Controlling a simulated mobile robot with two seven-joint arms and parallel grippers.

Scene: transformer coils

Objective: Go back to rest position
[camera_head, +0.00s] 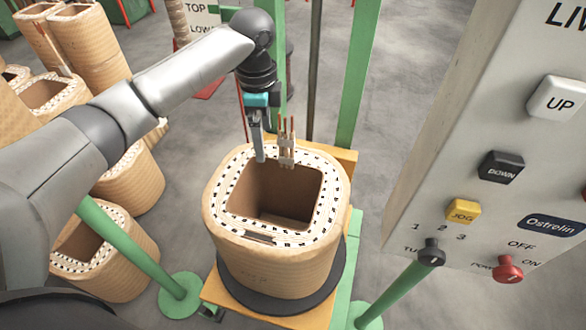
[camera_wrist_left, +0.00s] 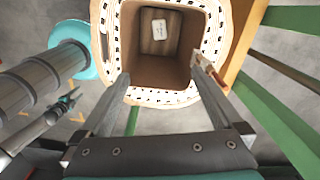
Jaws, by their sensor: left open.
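A tan coil (camera_head: 275,265) with a square opening and a white, black-marked top rim stands upright on a dark round plate (camera_head: 325,285). My left gripper (camera_head: 259,148) points down at the far left part of the coil's rim, beside the upright red-tipped leads (camera_head: 286,150). In the left wrist view its two fingers (camera_wrist_left: 160,72) are spread with nothing between them, and the coil's opening (camera_wrist_left: 160,60) lies beyond them. A pale label shows inside the opening. The leads are partly hidden by the right finger there. I cannot make out my right gripper.
A grey control panel (camera_head: 480,130) with buttons and knobs fills the right side. Several tan coils (camera_head: 125,180) stand at the left behind my arm. Green posts (camera_head: 360,75) rise behind the coil, and a green rail (camera_head: 130,245) slants at the left.

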